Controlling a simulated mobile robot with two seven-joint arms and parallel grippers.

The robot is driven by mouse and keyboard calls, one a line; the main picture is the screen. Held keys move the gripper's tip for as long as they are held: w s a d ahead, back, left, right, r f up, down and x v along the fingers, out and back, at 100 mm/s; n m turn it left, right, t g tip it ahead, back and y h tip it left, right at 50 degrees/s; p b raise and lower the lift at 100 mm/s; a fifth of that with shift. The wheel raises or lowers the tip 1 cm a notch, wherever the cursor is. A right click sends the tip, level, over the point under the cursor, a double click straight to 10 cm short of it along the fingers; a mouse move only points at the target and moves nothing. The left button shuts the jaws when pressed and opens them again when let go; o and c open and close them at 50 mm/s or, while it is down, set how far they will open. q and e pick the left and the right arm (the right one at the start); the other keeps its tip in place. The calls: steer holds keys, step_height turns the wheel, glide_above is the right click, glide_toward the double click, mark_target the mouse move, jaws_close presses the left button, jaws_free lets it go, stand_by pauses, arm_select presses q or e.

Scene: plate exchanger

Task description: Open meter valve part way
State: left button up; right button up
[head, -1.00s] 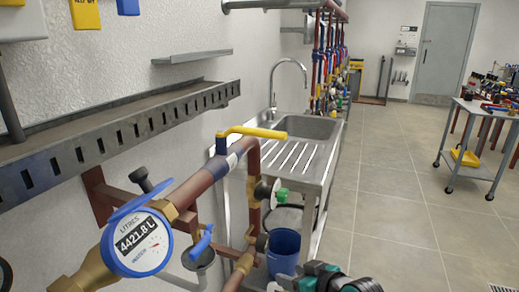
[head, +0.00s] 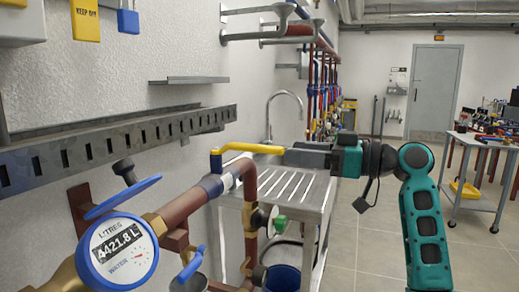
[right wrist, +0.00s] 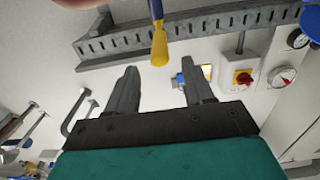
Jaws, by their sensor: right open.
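The water meter (head: 118,252) has a blue rim and a dial reading 4421.8 L, at the lower left of the head view. Above the copper pipe beside it is a valve with a long yellow lever (head: 250,149), pointing right along the wall. My right gripper (head: 290,156) is open, its fingertips close to the lever's free end. In the right wrist view the yellow lever (right wrist: 159,48) shows ahead of and between the two open fingers (right wrist: 160,80), not gripped. Whether a finger touches it I cannot tell. My left gripper is not in view.
A blue-handled valve (head: 190,263) and a green-handled valve (head: 280,222) sit on the pipes below. A slotted metal rail (head: 120,140) runs along the wall. A sink unit (head: 300,190) stands behind the lever. The floor at right is clear up to a trolley (head: 470,205).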

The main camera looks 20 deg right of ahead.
mark_target(234, 145)
steer(key=x, duration=0.9)
steer(key=shift+w+f, duration=0.1)
steer(key=shift+c, duration=0.4)
jaws_close()
